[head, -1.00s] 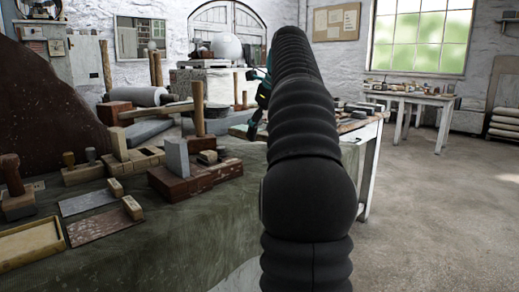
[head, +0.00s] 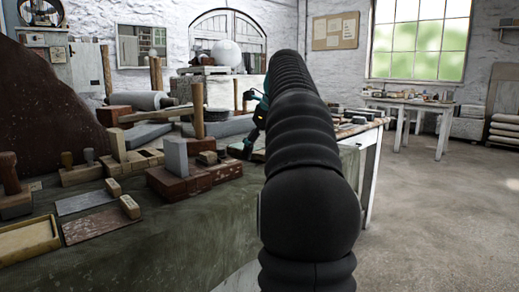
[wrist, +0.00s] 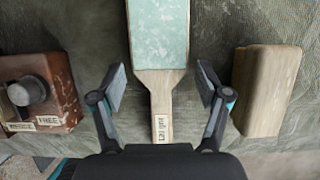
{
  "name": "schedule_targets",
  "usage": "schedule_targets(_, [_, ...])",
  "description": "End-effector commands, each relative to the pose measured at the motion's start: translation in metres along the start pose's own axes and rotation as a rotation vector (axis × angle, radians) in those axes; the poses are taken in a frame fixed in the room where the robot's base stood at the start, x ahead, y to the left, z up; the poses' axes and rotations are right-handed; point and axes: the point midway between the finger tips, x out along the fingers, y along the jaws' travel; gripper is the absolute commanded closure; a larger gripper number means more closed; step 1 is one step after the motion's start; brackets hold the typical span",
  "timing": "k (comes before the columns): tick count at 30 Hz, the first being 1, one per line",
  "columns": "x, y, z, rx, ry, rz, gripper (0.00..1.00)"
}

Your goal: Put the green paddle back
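The green paddle (wrist: 160,40) lies flat on the dark green cloth in the wrist view. Its pale green speckled face runs off the top edge, and its wooden handle (wrist: 161,100) points toward me with a small label on it. My gripper (wrist: 160,78) is open, with one finger on each side of the paddle near where the handle meets the face. Both fingers look apart from the wood, and nothing is held. In the head view my gripper (head: 249,140) hangs low over the bench, partly hidden by my black arm. The paddle cannot be made out there.
A red-brown block with a dark knob (wrist: 45,95) lies left of the paddle, and a plain wooden block (wrist: 266,90) lies close on its right. In the head view, wooden blocks, a brick-red stand (head: 195,178) and a wooden tray (head: 28,237) cover the bench's left side.

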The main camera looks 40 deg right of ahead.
Motion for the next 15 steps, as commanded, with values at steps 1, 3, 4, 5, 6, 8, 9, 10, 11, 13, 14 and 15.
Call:
schedule_targets(1, [0.0, 0.0, 0.0, 0.0, 0.0, 0.0, 0.17])
schedule_targets(3, [0.0, 0.0, 0.0, 0.0, 0.0, 0.0, 0.17])
schedule_targets(4, [0.0, 0.0, 0.0, 0.0, 0.0, 0.0, 0.17])
schedule_targets(5, [0.0, 0.0, 0.0, 0.0, 0.0, 0.0, 0.17])
schedule_targets(6, [0.0, 0.0, 0.0, 0.0, 0.0, 0.0, 0.17])
schedule_targets(8, [0.0, 0.0, 0.0, 0.0, 0.0, 0.0, 0.17])
schedule_targets(9, [-0.001, 0.0, 0.0, 0.0, 0.0, 0.0, 0.17])
schedule_targets(10, [-0.001, 0.0, 0.001, 0.0, 0.0, 0.0, 0.17])
schedule_targets(11, [-0.003, 0.0, 0.001, 0.0, 0.0, 0.0, 0.17])
schedule_targets(13, [-0.009, 0.0, 0.002, 0.001, 0.0, 0.0, 0.17])
schedule_targets(14, [-0.013, 0.0, 0.002, 0.001, 0.0, -0.001, 0.17])
schedule_targets(15, [-0.019, 0.0, 0.002, 0.001, -0.001, -0.002, 0.17])
